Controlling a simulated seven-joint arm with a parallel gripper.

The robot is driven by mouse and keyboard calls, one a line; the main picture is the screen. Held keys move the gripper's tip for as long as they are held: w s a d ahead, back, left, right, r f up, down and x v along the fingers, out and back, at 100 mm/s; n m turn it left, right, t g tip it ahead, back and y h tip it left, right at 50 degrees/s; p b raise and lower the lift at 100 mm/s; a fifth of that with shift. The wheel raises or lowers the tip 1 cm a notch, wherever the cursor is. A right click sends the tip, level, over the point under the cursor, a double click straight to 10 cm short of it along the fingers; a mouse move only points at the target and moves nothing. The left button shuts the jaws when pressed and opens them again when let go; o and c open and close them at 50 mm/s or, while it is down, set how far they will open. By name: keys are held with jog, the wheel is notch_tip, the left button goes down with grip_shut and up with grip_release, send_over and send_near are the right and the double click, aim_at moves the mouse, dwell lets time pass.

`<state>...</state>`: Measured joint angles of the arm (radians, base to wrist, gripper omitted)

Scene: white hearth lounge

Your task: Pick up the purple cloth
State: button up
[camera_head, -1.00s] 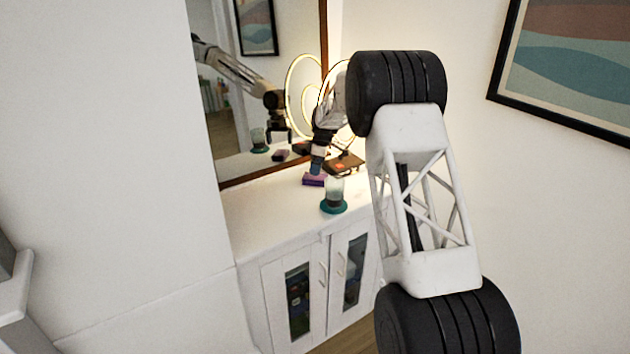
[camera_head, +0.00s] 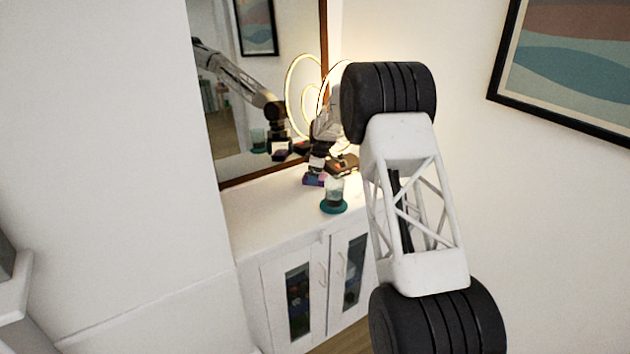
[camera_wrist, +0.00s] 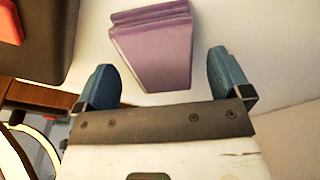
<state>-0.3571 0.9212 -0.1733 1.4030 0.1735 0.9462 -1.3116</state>
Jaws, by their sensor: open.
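The purple cloth (camera_wrist: 158,50) is a folded, layered block on the white cabinet top. In the wrist view it lies between and just ahead of my two open blue fingertips. My gripper (camera_wrist: 165,82) is open, and no contact with the cloth shows. The gap between the fingers cannot be made out there.
A glass on a teal coaster (camera_head: 334,207) stands just in front of the cloth. A dark item with an orange patch (camera_head: 345,164) lies beside it to the right. A glowing looped lamp (camera_head: 303,92) and a mirror (camera_head: 240,80) are behind. The cabinet top's left part is bare.

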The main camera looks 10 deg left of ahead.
jog(key=shift+a+f, duration=0.1)
jog(key=shift+f, duration=0.55)
jog(key=c, duration=1.1)
jog(key=shift+r, duration=0.15)
jog(key=shift+r, duration=1.7)
jog(key=s+a, duration=0.2)
jog(key=s, duration=0.3)
jog(key=s+a, duration=0.3)
jog(key=s, duration=0.2)
jog(key=s+a, duration=0.3)
jog(key=s, duration=0.2)
jog(key=shift+s+a, duration=0.25)
jog(key=shift+s, duration=0.15)
